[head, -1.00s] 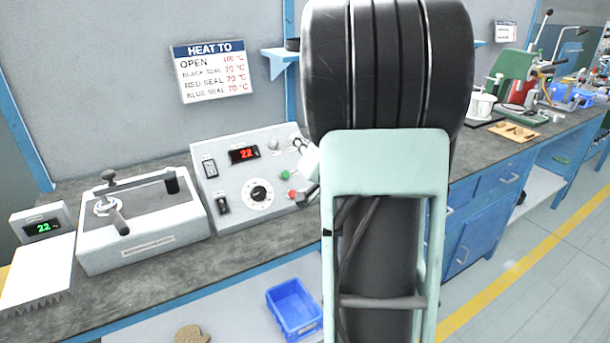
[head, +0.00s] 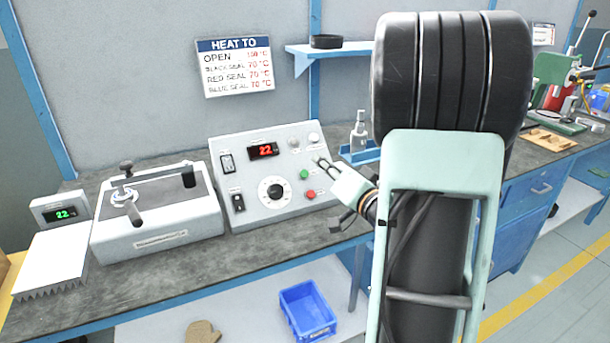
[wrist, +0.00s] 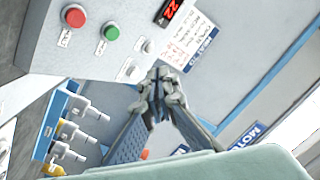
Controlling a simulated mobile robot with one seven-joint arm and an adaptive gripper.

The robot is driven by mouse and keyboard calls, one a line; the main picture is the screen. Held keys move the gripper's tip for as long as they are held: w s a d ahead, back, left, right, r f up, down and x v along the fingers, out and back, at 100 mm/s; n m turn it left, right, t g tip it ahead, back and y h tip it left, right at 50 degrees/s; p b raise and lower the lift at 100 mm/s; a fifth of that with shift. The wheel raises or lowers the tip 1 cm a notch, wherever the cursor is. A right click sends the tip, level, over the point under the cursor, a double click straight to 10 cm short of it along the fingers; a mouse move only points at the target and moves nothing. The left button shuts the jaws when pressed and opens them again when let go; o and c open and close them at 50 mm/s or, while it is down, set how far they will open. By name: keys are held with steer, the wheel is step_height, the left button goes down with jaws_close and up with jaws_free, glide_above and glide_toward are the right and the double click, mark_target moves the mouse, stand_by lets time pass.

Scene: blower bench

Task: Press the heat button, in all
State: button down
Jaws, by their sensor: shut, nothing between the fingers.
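The control box (head: 238,176) stands on the bench with a sloped front panel. It bears a green button (head: 304,174), a red button (head: 309,194), pale round parts at upper right, a dial (head: 273,191) and a red display (head: 263,150) reading 22. I cannot read which button is labelled heat. My gripper (head: 318,162) is shut and empty, its tips near the panel's right side, by the green button. In the wrist view the green button (wrist: 111,32), red button (wrist: 75,16) and a small white button (wrist: 147,46) lie left of my fingertips (wrist: 162,76). Contact cannot be told.
A grey fixture with a clamp handle (head: 158,220) and a small green display (head: 65,214) stand left of the box. A blue rack with pale bottles (wrist: 68,115) stands beside it. A blue bin (head: 308,311) is on the lower shelf. A heat chart (head: 235,66) hangs above.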

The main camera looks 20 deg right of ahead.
mark_target(304, 174)
steer(key=w+f+b, duration=0.3)
steer(key=w+f, duration=0.2)
steer(key=shift+a+f+b, duration=0.1)
steer(key=shift+b, duration=0.25)
steer(key=shift+w+f+b, duration=0.3)
steer(key=shift+w, duration=0.15)
stand_by(0.9)
steer(key=shift+w+f+b, duration=0.25)
steer(key=shift+f+b, duration=0.1)
steer(key=shift+w+f+b, duration=0.2)
steer(key=shift+w+b, duration=0.1)
stand_by(0.6)
stand_by(0.4)
steer(key=shift+s+r+p, duration=0.4)
steer(key=shift+s+r, duration=0.1)
steer(key=shift+s, duration=0.1)
steer(key=shift+r, duration=0.1)
